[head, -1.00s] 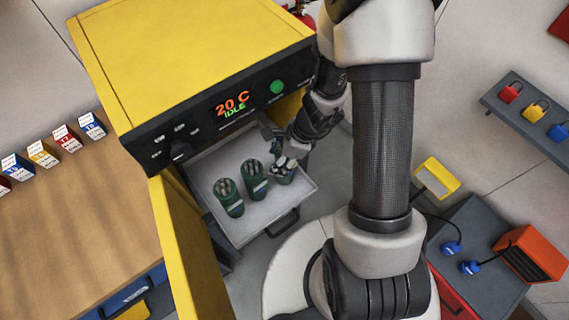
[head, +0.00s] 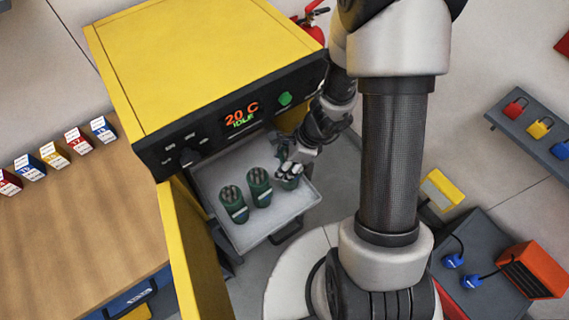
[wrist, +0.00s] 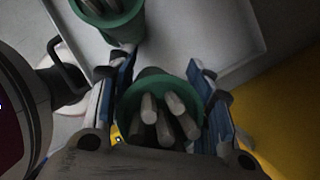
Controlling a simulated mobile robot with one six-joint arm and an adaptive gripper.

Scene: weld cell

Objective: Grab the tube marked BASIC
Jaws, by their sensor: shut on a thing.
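Three green tubes filled with grey rods stand in the pulled-out tray (head: 270,228) of the yellow oven. The left tube (head: 234,205) and the middle tube (head: 260,187) stand free, with pale labels too small to read. My gripper (head: 291,168) is at the right tube (head: 290,182). In the wrist view my gripper (wrist: 165,105) has its blue-edged fingers on both sides of this tube (wrist: 158,92), shut on it near the rim. Its label is hidden, so I cannot tell its marking. Another tube (wrist: 112,22) shows beyond it, clear of the fingers.
The yellow oven (head: 190,60) reads 20 C, IDLE, and its yellow door (head: 195,255) hangs open left of the tray. A wooden bench (head: 75,225) with several small labelled boxes stands at left. A grey cabinet (head: 490,245) stands at right.

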